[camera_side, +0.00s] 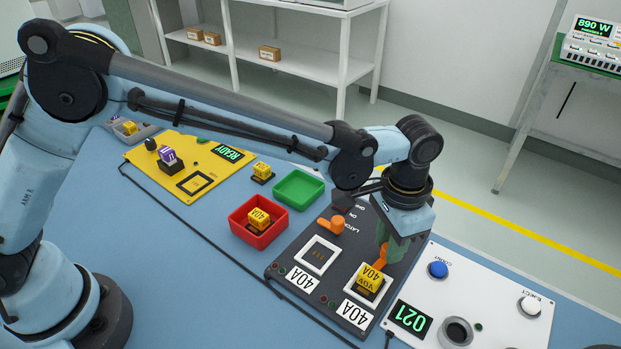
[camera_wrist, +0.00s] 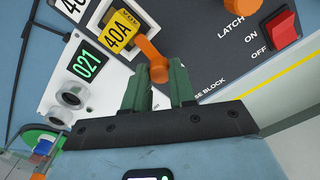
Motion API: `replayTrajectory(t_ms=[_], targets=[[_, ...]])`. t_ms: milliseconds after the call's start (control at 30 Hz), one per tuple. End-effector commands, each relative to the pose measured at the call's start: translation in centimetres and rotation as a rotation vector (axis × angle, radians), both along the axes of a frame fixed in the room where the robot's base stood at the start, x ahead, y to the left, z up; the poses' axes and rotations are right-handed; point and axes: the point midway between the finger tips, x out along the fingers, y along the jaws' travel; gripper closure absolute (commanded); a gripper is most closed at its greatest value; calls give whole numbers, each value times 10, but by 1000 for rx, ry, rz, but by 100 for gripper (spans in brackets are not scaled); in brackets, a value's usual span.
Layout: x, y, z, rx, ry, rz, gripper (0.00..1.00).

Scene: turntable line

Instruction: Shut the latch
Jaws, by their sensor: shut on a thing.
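The dark fuse block (camera_side: 292,262) holds a yellow 40A fuse (camera_side: 371,278) in its right-hand slot; the fuse also shows in the wrist view (camera_wrist: 119,31). An orange latch lever (camera_side: 382,256) is beside that fuse. In the wrist view the lever (camera_wrist: 149,50) reaches from my fingers to the fuse's edge; I cannot tell whether it overlaps the fuse. My gripper (camera_wrist: 158,86), with green fingers, is shut on the lever's knob end. In the side view my gripper (camera_side: 390,246) is partly hidden by my wrist.
A second orange latch (camera_side: 331,224) is by the other slot (camera_side: 318,256), which has a white frame. A red switch (camera_wrist: 282,29) is near the block's edge. A white panel (camera_side: 495,287) adjoins on the right. A red bin (camera_side: 240,227) and a green bin (camera_side: 298,189) stand left.

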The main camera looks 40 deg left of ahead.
Motion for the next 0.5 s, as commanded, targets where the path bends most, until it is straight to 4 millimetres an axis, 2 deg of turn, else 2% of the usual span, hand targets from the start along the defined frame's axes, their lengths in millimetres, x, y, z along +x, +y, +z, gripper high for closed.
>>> replayTrajectory(t_ms=[200, 500], targets=[[0, 0, 1, 1, 1, 99, 100], [0, 0, 1, 1, 2, 151, 100]])
